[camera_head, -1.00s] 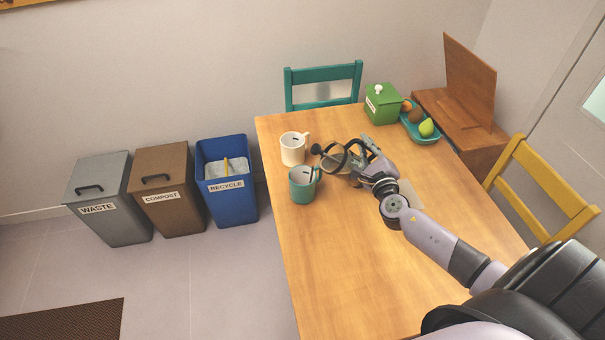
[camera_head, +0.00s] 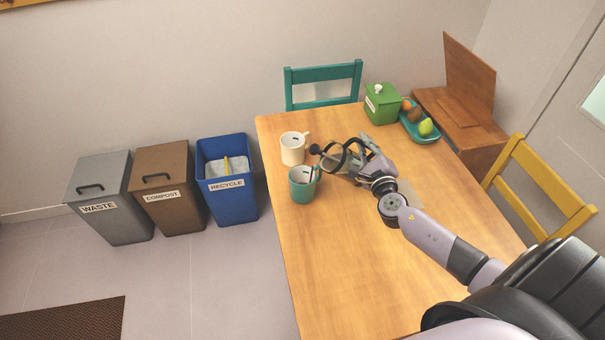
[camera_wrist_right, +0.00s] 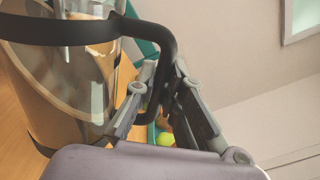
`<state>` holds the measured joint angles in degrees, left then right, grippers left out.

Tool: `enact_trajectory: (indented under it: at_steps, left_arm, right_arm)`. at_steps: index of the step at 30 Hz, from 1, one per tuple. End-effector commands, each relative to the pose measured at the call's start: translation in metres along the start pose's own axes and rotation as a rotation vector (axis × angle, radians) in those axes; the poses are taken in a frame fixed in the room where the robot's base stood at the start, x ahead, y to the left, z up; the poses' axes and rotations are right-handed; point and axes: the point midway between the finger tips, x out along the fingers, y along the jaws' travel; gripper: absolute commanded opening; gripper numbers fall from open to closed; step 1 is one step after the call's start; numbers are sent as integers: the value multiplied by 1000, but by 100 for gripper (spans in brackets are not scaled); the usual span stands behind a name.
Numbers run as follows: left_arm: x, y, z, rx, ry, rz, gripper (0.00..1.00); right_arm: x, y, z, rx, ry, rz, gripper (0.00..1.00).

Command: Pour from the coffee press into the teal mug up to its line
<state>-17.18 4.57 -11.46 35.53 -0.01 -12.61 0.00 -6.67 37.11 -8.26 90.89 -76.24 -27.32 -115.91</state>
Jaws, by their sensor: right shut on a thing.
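The teal mug (camera_head: 302,191) stands upright on the table, near its left edge. My right gripper (camera_head: 366,155) is shut on the handle of the coffee press (camera_head: 344,163). It holds the press tipped to the left, with its black-knobbed top close to the teal mug's rim. In the right wrist view, the clear glass press (camera_wrist_right: 85,75) has a black band and brown coffee inside, and the gripper (camera_wrist_right: 160,95) grips its black handle. A dark streak shows at the mug's opening; I cannot tell whether it is coffee flowing. The mug's level is unclear. My left gripper is out of view.
A cream mug (camera_head: 292,155) stands just behind the teal mug. A green box (camera_head: 382,105) and a teal fruit tray (camera_head: 428,139) are at the table's far right. The table's front part (camera_head: 345,285) is clear. Chairs stand behind and at right; bins stand left.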

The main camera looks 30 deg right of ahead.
Motion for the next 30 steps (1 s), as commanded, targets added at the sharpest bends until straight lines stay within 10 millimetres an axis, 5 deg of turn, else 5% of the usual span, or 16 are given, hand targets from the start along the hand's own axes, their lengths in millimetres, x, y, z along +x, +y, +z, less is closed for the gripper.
enact_trajectory:
  at_steps: [30]
  left_arm:
    - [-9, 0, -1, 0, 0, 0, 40]
  right_arm:
    - [1, -7, 8, -42, -4, -7, 0]
